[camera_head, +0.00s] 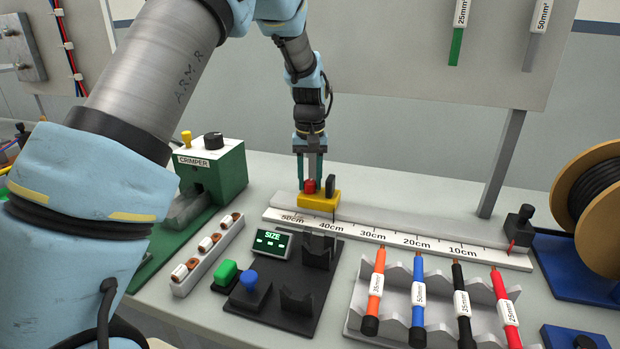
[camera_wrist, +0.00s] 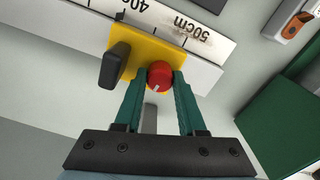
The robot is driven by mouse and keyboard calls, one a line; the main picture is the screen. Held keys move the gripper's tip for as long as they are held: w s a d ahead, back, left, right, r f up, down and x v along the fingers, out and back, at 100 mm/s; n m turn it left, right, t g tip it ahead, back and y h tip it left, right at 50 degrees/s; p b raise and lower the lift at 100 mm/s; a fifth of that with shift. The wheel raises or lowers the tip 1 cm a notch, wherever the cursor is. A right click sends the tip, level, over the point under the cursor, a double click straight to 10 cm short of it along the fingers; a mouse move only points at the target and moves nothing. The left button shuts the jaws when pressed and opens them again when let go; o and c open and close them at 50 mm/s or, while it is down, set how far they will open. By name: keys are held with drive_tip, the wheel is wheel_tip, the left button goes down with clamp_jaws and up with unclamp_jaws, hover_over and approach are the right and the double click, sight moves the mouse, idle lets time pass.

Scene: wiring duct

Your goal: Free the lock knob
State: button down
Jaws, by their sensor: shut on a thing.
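The red lock knob (camera_head: 310,186) sits on a yellow slider block (camera_head: 318,201) on the white ruler rail (camera_head: 400,236), between the 50cm and 40cm marks. A black upright handle (camera_head: 331,184) stands on the same block, to the right of the knob. My gripper (camera_head: 310,178) points down with its green fingers at the knob. In the wrist view the fingers (camera_wrist: 160,80) are shut on the red knob (camera_wrist: 159,75), one on each side. A white line shows on the knob. The black handle (camera_wrist: 114,70) is clear of the fingers there.
A green crimper (camera_head: 212,165) stands left of the rail. In front are a SIZE display (camera_head: 272,242), green button (camera_head: 224,273) and blue button (camera_head: 249,280). A rack of coloured cables (camera_head: 419,300) lies front right, with a cable spool (camera_head: 590,205) behind.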

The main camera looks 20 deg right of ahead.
sight(310, 181)
drive_tip(key=shift+n, duration=0.8)
drive_tip(key=c, duration=0.5)
unclamp_jaws()
wheel_tip(310, 181, up, 11)
drive_tip(key=b, duration=0.2)
drive_tip(key=shift+f, duration=0.1)
